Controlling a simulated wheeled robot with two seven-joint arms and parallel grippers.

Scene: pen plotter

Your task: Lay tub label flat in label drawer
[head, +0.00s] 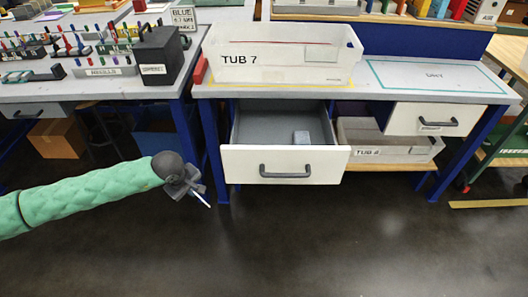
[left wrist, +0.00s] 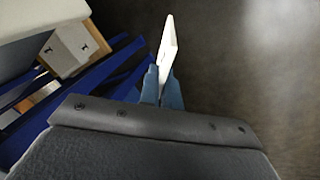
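My left gripper (head: 192,187) hangs in the air over the floor, to the left of and a little below the open drawer's front. It is shut on a thin white card, the tub label (head: 202,200), which slants down to the right. In the left wrist view the label (left wrist: 167,42) stands edge-on between the blue-grey fingers (left wrist: 162,85). Its face cannot be read. My right gripper is not in view.
A clear tub marked TUB 7 (head: 285,68) stands on the bench (head: 380,92) above the open drawer. Another drawer (head: 433,119) at the right looks closed. A blue bench leg (head: 212,150) stands between my gripper and the open drawer. The floor in front is clear.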

